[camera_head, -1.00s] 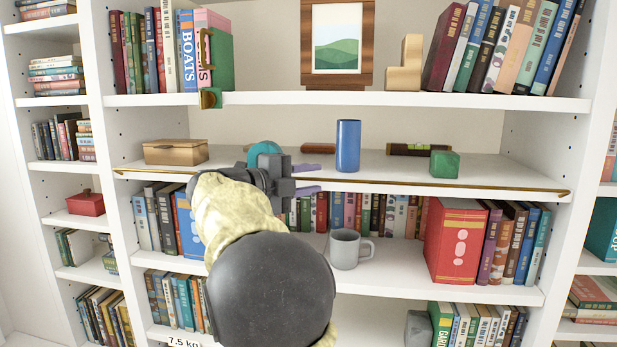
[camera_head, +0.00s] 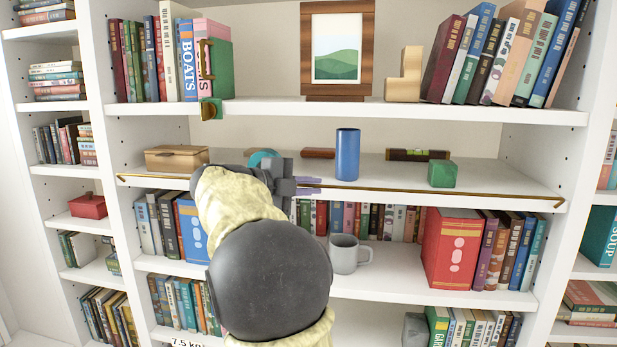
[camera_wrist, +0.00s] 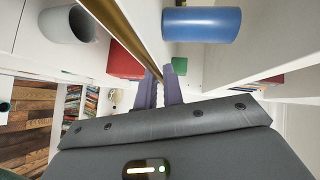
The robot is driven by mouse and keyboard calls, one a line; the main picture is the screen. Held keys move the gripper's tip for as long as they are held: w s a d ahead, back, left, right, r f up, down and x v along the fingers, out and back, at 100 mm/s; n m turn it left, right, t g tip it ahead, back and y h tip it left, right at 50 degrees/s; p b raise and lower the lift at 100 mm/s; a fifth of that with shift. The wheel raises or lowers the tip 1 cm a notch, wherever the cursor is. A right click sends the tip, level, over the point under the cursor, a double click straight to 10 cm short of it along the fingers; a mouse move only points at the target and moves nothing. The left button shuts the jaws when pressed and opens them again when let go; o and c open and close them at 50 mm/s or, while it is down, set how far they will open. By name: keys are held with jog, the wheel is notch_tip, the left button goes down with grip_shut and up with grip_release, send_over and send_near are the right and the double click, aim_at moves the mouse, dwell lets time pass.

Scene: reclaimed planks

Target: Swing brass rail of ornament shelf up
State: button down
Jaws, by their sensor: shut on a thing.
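The brass rail (camera_head: 450,194) of the ornament shelf (camera_head: 480,178) runs along the shelf's front edge, low, almost level with the board. Its bracket ends show at far left and far right. My gripper (camera_head: 308,186) is at the rail, left of its middle, with its purple fingers closed on it. In the wrist view the rail (camera_wrist: 130,35) runs down between the fingertips (camera_wrist: 161,78). My arm and gripper hide part of the rail and shelf in the head view.
On the shelf stand a wooden box (camera_head: 177,158), a teal round thing (camera_head: 262,158), a blue cup (camera_head: 347,155), a spirit level (camera_head: 418,155) and a green cube (camera_head: 443,174). A grey mug (camera_head: 345,253) and books are below. Another shelf board (camera_head: 300,107) is above.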

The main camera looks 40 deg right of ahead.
jog(key=shift+w+d+r+n+y+p, duration=0.15)
jog(key=shift+r+n+y+p, duration=0.25)
jog(key=shift+p, duration=0.6)
jog(key=c, duration=1.5)
grip_release()
jog(key=shift+f, duration=0.1)
jog(key=b+v, duration=0.4)
jog(key=v, duration=1.3)
jog(key=shift+a, duration=0.25)
jog(key=shift+w+d, duration=0.1)
jog(key=shift+w, duration=0.05)
